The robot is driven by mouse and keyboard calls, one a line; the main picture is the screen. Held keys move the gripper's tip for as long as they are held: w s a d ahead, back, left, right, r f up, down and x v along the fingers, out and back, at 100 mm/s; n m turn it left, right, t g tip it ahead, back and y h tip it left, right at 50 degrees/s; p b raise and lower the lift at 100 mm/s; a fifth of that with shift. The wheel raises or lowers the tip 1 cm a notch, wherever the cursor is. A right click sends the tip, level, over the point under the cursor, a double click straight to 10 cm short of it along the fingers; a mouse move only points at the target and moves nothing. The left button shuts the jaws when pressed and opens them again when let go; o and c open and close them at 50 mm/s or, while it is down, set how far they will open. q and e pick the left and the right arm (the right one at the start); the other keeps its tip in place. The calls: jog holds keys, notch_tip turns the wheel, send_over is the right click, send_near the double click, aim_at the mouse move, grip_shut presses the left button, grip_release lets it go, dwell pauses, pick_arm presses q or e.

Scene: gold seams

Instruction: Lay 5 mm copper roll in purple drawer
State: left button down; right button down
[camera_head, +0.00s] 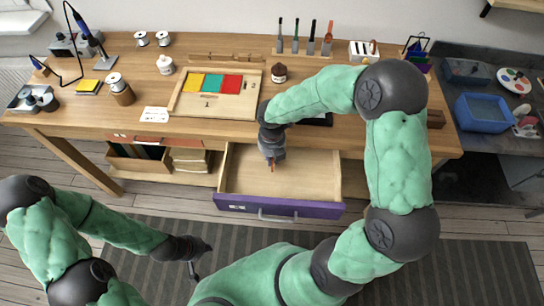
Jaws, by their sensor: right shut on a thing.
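The purple drawer (335,212) is pulled out below the table, with a bare pale wooden floor inside. My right gripper (272,163) points down over the back part of the open drawer. It is shut on a small copper-orange thing, the copper roll (272,169), of which only a little shows below the fingers. I cannot tell whether the roll touches the drawer floor. My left gripper (194,271) is low at the left, over the striped mat and away from the drawer. Its fingers are too small to read.
The wooden table (225,125) holds a tray with yellow, green and red squares (187,106), a brown jar (279,73), white spools (141,38) and upright tools (311,40). Open shelves (150,163) are left of the drawer. A blue bin (482,113) stands at right.

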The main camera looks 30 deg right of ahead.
jog(key=c, duration=1.6)
grip_release()
notch_tip(320, 180, up, 13)
jog(key=p, duration=0.5)
jog(key=shift+r, duration=0.1)
